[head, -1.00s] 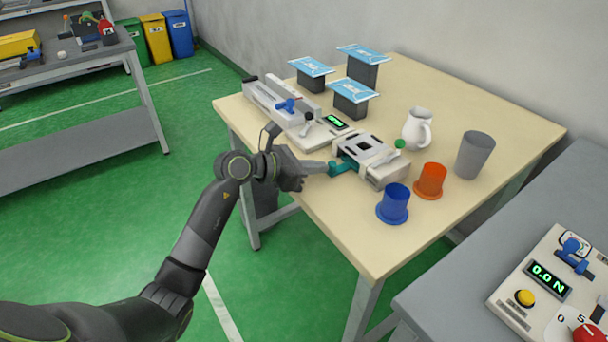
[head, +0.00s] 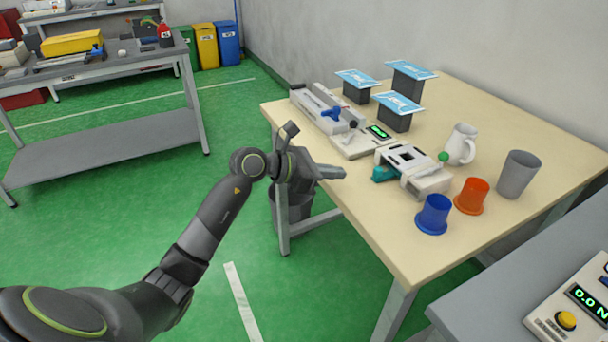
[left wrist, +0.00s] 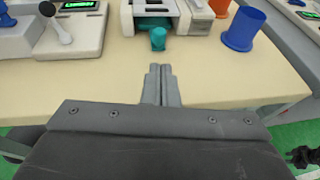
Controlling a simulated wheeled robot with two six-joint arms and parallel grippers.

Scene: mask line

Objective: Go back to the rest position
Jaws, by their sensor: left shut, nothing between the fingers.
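Blue (head: 433,214) and orange (head: 471,196) cups, a grey cup (head: 518,175) and a white jug (head: 461,145) stand on the table. A long white device (head: 328,110) and blue packs on dark stands (head: 399,103) are behind. A grey bench (head: 160,135) stands left; green floor between is free.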

